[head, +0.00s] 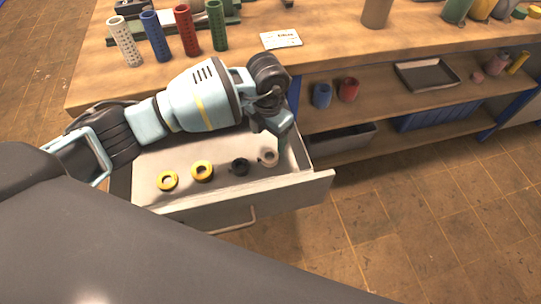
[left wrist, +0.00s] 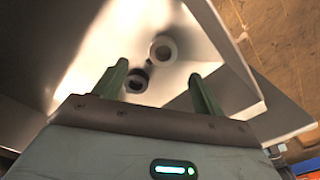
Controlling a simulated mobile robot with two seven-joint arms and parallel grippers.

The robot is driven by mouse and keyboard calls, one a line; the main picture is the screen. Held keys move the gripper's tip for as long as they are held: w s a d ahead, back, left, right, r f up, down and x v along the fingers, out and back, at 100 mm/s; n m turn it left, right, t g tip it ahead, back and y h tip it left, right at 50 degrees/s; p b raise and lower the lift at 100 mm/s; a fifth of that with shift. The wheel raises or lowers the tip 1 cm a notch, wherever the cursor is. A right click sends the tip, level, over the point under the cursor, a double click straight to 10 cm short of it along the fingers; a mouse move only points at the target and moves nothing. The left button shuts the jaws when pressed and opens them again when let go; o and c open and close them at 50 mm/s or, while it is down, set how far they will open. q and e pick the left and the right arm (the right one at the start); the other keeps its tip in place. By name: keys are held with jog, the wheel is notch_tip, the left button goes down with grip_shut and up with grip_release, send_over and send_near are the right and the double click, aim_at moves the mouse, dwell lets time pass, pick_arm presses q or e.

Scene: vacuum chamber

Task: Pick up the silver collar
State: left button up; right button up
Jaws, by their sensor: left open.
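The silver collar (head: 271,159) lies in the open drawer, at the right end of a row of collars. It also shows in the left wrist view (left wrist: 163,38), beyond the fingers and between their lines. A black collar (head: 240,167) lies just left of it and appears close to the left finger in the wrist view (left wrist: 137,87). My left gripper (head: 283,147) reaches down into the drawer beside the silver collar. Its green fingers (left wrist: 160,80) are apart with nothing between them. The collar seems apart from the fingers. My right gripper is not in view.
The drawer's front wall (head: 240,205) and right side wall are close to my gripper. The workbench top (head: 330,55) overhangs behind, with several perforated tubes on it.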

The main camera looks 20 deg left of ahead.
aim_at(269, 153)
pick_arm(q)
jog(key=shift+s+d+f, duration=0.1)
jog(key=shift+s+f, duration=0.05)
jog(key=shift+f, duration=1.8)
jog(key=shift+s+d+f, duration=0.1)
jog(key=shift+f, duration=1.85)
jog(key=c, duration=1.2)
jog(key=shift+c, duration=0.2)
notch_tip(269, 153, up, 10)
